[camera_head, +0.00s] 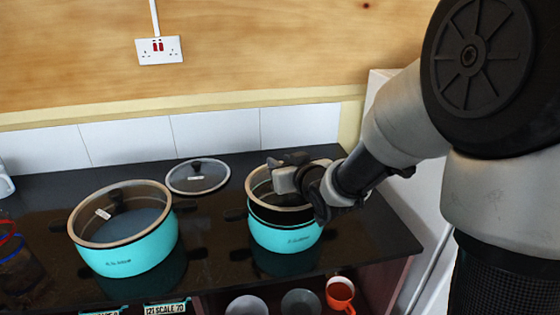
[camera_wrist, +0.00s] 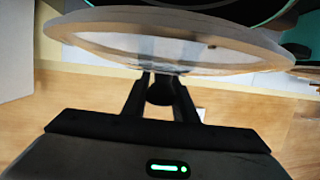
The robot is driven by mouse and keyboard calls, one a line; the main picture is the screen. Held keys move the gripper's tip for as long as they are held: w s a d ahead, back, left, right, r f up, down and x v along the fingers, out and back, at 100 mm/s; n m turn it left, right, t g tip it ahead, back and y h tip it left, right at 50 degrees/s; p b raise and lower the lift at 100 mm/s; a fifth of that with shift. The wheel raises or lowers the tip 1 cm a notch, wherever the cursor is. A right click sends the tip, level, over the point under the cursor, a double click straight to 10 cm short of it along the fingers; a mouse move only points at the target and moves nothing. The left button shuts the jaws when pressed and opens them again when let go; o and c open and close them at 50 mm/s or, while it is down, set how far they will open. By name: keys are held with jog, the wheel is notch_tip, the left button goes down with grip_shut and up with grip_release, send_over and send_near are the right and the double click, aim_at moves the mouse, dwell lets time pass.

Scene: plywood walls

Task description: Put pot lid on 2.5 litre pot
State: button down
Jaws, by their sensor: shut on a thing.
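The smaller teal pot (camera_head: 285,236) stands on the dark counter, right of centre; its printed label is too small to read. My gripper (camera_head: 284,182) is over this pot, shut on the knob of a glass pot lid with a tan rim (camera_head: 254,178). In the wrist view the lid (camera_wrist: 110,42) spans the top, and the gripper fingers (camera_wrist: 160,92) close around its dark knob. The lid is at the pot's opening; whether its rim touches the pot I cannot tell. My wrist hides part of the lid and the pot's right side.
A larger teal pot (camera_head: 134,252) with a glass lid on it stands to the left. Another glass lid (camera_head: 197,178) lies on the counter between and behind the pots. The tiled wall (camera_head: 215,132) is behind. An orange mug (camera_head: 340,293) sits below the counter.

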jog(key=shift+f+b, duration=1.8)
jog(key=shift+b, duration=0.15)
jog(key=shift+f+b, duration=0.6)
jog(key=shift+b, duration=0.25)
jog(key=c, duration=1.4)
grip_release()
jog(key=shift+o, duration=0.2)
jog(key=shift+s, duration=0.15)
